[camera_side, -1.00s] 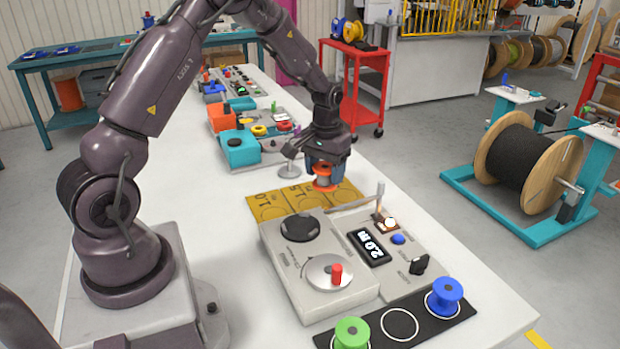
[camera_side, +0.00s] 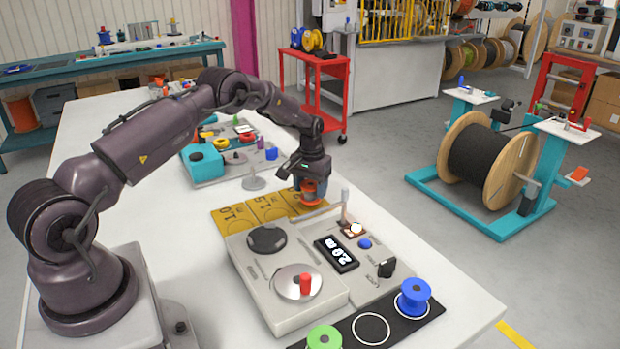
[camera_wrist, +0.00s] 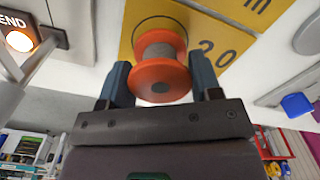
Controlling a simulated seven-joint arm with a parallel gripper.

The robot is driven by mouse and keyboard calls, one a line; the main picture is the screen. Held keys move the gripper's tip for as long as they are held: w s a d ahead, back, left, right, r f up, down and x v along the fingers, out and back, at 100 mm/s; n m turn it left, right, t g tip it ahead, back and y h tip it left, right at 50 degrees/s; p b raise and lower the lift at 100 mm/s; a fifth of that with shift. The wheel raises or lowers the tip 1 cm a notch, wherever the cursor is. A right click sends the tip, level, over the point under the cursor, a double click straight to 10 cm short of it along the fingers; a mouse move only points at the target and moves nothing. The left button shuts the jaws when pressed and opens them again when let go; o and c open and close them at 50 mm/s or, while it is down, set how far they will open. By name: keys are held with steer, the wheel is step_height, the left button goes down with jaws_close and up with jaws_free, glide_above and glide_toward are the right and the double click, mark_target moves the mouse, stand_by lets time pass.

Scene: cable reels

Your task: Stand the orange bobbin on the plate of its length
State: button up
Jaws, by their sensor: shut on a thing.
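My gripper (camera_side: 311,184) is shut on the orange bobbin (camera_side: 311,193) at the far right end of the yellow plates (camera_side: 234,224). In the wrist view the bobbin (camera_wrist: 158,80) has orange flanges and grey cable wound between them, with a dark gripper finger on either side. Behind it is the yellow plate marked 2.0 (camera_wrist: 205,62), with a black ring outline partly hidden by the bobbin. The bobbin looks upright in the side view. I cannot tell whether its lower flange touches the plate. The display (camera_side: 336,254) reads 2.0 m.
The grey winding machine (camera_side: 262,275) stands just in front of the plates, with a thin lever post (camera_side: 345,205) close to my gripper's right. A blue bobbin (camera_side: 414,296) and a green bobbin (camera_side: 324,338) stand on a black strip. A small grey stand (camera_side: 254,180) is behind.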

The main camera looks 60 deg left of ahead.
steer(key=shift+f, duration=0.45)
steer(key=shift+f, duration=0.15)
steer(key=shift+f, duration=0.15)
steer(key=o, duration=1)
step_height(320, 180, up, 8)
steer(key=shift+r, duration=0.1)
